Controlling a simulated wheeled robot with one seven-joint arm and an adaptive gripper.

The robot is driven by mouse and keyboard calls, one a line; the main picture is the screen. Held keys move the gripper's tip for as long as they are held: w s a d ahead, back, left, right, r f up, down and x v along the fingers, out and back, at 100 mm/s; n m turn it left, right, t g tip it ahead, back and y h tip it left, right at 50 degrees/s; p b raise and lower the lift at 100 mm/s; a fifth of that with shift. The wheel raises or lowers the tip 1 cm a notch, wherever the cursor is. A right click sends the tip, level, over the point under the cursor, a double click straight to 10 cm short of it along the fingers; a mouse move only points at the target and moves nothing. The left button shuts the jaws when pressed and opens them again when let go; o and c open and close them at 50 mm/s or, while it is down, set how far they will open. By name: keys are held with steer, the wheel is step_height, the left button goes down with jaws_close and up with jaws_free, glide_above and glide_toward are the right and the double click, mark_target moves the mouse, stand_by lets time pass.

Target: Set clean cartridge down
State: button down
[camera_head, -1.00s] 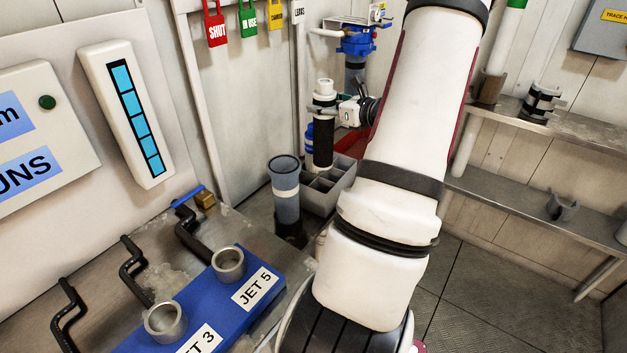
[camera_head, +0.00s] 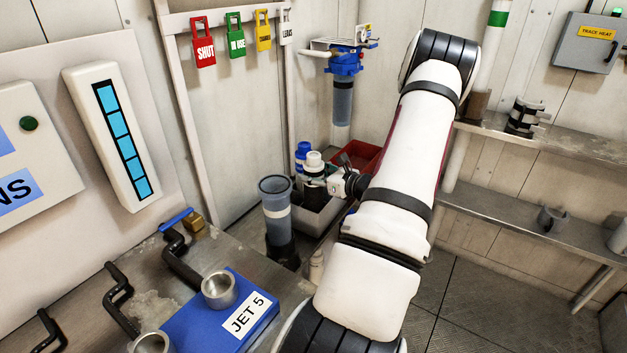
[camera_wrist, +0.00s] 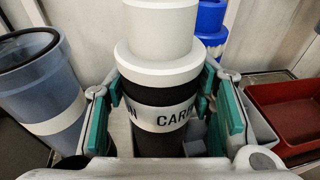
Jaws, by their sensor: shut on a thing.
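The cartridge (camera_head: 314,162) is a dark upright cylinder with a white stepped cap. In the wrist view the cartridge (camera_wrist: 160,65) has a white band with black lettering, of which "CAR" is readable. My gripper (camera_head: 318,183) is shut on its upper body, with green pads (camera_wrist: 165,108) on both sides below the cap. The cartridge stands low within the grey divided bin (camera_head: 318,222). Its lower end is hidden, so I cannot tell whether it touches the bin floor.
A blue-capped cartridge (camera_head: 303,152) stands just behind. A translucent blue housing (camera_head: 277,212) stands close on the left. A red tray (camera_head: 362,156) lies behind on the right. A blue-topped filter unit (camera_head: 343,85) hangs on the wall above.

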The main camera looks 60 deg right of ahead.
steer(key=shift+f, duration=0.9)
steer(key=shift+f, duration=0.2)
steer(key=c, duration=0.7)
jaws_free()
steer(key=shift+c, duration=0.2)
steer(key=shift+r, duration=0.15)
